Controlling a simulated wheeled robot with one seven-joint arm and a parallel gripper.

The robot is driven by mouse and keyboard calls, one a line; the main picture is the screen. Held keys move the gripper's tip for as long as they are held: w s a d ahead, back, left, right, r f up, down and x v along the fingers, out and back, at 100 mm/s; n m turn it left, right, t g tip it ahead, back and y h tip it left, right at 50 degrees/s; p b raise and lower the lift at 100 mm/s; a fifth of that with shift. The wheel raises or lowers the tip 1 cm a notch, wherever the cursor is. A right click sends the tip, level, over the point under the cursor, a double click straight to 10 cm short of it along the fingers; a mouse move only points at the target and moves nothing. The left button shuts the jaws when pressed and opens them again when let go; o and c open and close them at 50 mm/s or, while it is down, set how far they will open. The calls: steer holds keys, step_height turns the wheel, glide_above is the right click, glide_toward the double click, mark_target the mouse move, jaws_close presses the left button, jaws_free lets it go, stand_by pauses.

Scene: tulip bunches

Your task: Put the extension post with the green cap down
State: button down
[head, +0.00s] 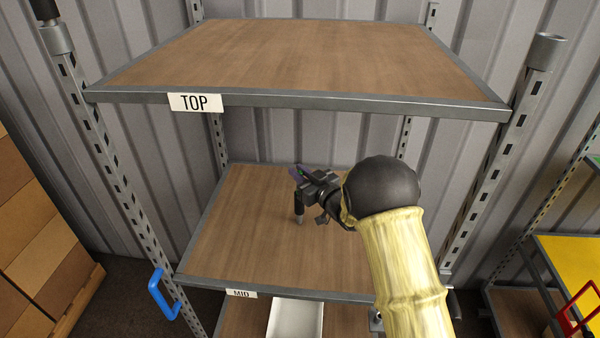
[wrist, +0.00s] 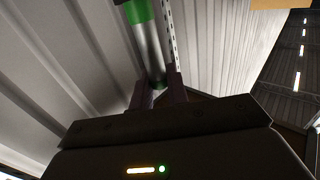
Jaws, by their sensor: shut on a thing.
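My gripper (head: 303,178) is over the MID shelf (head: 240,220), below the level of the TOP shelf (head: 290,55). It is shut on the extension post. In the wrist view the post (wrist: 150,50) is a silver tube between the two fingers (wrist: 156,98), with a green part (wrist: 138,12) near the upper picture edge. In the head view a dark upright piece with a grey lower end (head: 299,210) shows under the gripper, seemingly the post. I cannot tell whether its lower end touches the shelf. The gripper hides much of it.
The MID shelf is bare around the gripper. The TOP shelf is empty and overhangs behind. Perforated rack uprights (head: 490,165) stand at the corners. A white tray (head: 295,318) lies on the shelf below. A blue handle (head: 160,295) is at the left, cardboard boxes (head: 35,235) further left.

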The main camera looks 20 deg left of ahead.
steer(key=c, duration=1.4)
jaws_free()
steer(key=shift+f, duration=0.1)
steer(key=shift+o, duration=0.2)
steer(key=b+v, duration=0.3)
steer(key=v, duration=0.9)
steer(key=shift+b, duration=0.35)
